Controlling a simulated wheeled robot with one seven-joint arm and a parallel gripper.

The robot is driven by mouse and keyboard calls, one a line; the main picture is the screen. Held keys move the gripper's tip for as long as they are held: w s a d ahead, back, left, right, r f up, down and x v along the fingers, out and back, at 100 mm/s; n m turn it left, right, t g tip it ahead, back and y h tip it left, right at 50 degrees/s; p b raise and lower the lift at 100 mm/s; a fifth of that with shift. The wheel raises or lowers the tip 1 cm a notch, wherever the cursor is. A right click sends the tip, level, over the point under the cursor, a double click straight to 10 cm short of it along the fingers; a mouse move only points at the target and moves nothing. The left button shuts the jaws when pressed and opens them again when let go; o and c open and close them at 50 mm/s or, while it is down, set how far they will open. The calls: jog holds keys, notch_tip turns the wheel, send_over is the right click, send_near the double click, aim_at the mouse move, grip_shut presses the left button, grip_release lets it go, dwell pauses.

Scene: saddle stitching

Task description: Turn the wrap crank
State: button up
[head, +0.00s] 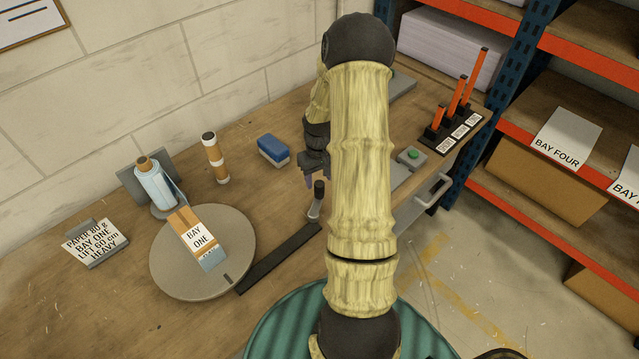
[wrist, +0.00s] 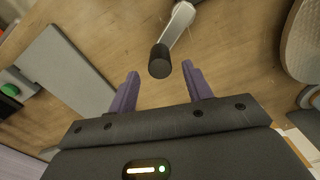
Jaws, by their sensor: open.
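The wrap crank has a black upright knob (head: 319,188) on a grey metal arm (head: 313,213), at the right end of a dark bar (head: 280,258) that runs to the round grey turntable (head: 165,268). In the wrist view the knob (wrist: 159,61) sits just beyond and between the fingertips, with the metal arm (wrist: 181,22) leading away from it. My gripper (wrist: 158,82) is open with two purple fingers and nothing between them. In the head view my gripper (head: 318,176) is close above the knob, partly hidden behind my arm.
On the turntable lies a package labelled BAY ONE (head: 198,238).

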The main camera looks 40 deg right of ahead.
aim_at(319, 184)
jog(key=shift+f, duration=2)
grip_shut()
